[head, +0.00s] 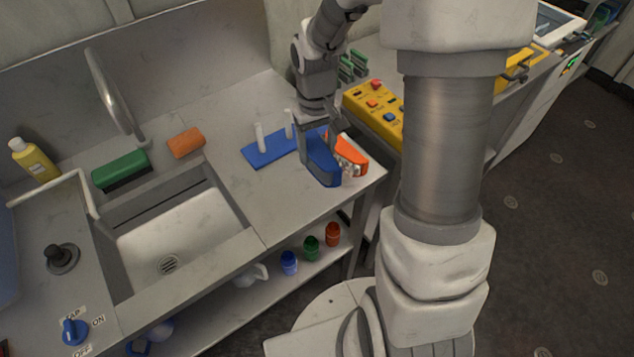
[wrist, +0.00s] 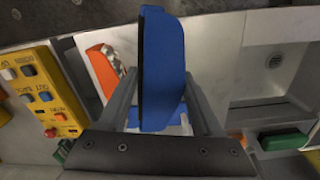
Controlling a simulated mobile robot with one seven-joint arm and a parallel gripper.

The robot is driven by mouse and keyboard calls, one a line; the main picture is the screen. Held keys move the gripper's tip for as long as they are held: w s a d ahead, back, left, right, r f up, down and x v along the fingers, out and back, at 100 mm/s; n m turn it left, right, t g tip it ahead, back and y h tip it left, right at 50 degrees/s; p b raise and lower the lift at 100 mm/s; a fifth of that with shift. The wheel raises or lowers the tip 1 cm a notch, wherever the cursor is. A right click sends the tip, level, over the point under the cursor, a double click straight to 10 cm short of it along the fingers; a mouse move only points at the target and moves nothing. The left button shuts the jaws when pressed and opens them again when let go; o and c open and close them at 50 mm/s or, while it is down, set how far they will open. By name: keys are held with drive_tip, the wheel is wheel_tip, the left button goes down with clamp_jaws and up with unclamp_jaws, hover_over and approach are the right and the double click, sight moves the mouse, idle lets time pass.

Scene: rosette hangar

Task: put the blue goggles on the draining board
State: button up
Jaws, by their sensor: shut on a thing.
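The blue goggles (head: 323,163) are between the fingers of my gripper (head: 318,146), which is shut on them. They are upright over the grey worktop right of the sink; I cannot tell whether their lower edge touches it. In the wrist view the blue goggles (wrist: 162,68) fill the middle, between both fingers. A flat blue board (head: 268,151) with white pegs lies just left of the gripper, partly hidden by it. I cannot tell whether the draining board is this or the bare worktop (head: 272,195) beside the sink.
Orange goggles (head: 350,155) lie close to the right of the blue ones. A yellow button panel (head: 375,115) stands at right. Small bottles sit on the shelf below.

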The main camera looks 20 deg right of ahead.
sight(343, 168)
drive_tip(key=s+d+b, duration=0.1)
drive_tip(key=s+b, duration=0.1)
drive_tip(key=s+d+n+b, duration=0.1)
drive_tip(key=b, duration=0.2)
drive_tip(key=s+d+n+b, duration=0.1)
drive_tip(key=s+b, duration=0.1)
drive_tip(key=shift+s+d+f, duration=0.1)
drive_tip(key=shift+s+f, duration=0.15)
drive_tip(key=shift+s, duration=0.1)
drive_tip(key=shift+s+r+b, duration=0.1)
drive_tip(key=shift+s+b, duration=0.3)
drive_tip(key=shift+b, duration=0.2)
drive_tip(key=w+f, duration=0.2)
drive_tip(key=w, duration=0.1)
drive_tip(key=w+a+f, duration=0.1)
drive_tip(key=w+f, duration=0.1)
drive_tip(key=w, duration=0.2)
drive_tip(key=w+a+f, duration=0.1)
drive_tip(key=w+f, duration=0.1)
drive_tip(key=w, duration=0.2)
drive_tip(key=shift+w+a+f+b, duration=0.1)
drive_tip(key=shift+f+b, duration=0.25)
drive_tip(key=shift+f, duration=2)
drive_tip(key=shift+f+b, duration=0.1)
drive_tip(key=shift+b, duration=0.2)
drive_tip(key=shift+f, duration=0.15)
drive_tip(key=o, duration=1.4)
